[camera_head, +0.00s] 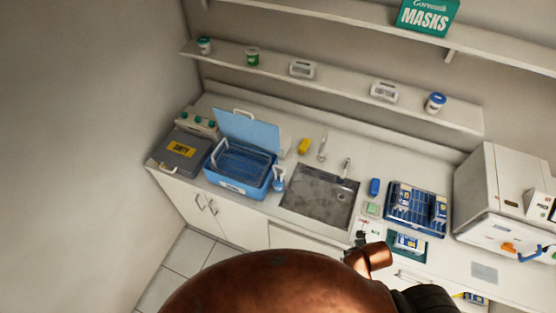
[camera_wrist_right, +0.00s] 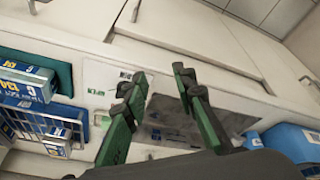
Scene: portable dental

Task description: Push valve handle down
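I see no part plainly marked as the valve handle. An orange lever (camera_head: 508,249) and a blue curved handle (camera_head: 533,255) show on the front of a white box-shaped machine (camera_head: 497,195) at the right of the counter. Neither shows in the right wrist view. My right gripper (camera_wrist_right: 160,77) is open, its two dark green fingers apart with nothing between them, over the counter by the sink (camera_wrist_right: 172,112). In the head view my copper-coloured arm hides much of the lower middle. My left gripper is in neither view.
The sink (camera_head: 318,204) lies mid-counter with small taps behind it. A blue open bin (camera_head: 236,181) and a grey case (camera_head: 180,156) stand at left. A blue basket (camera_head: 402,217) of packets stands between sink and machine. Shelves run above along the wall.

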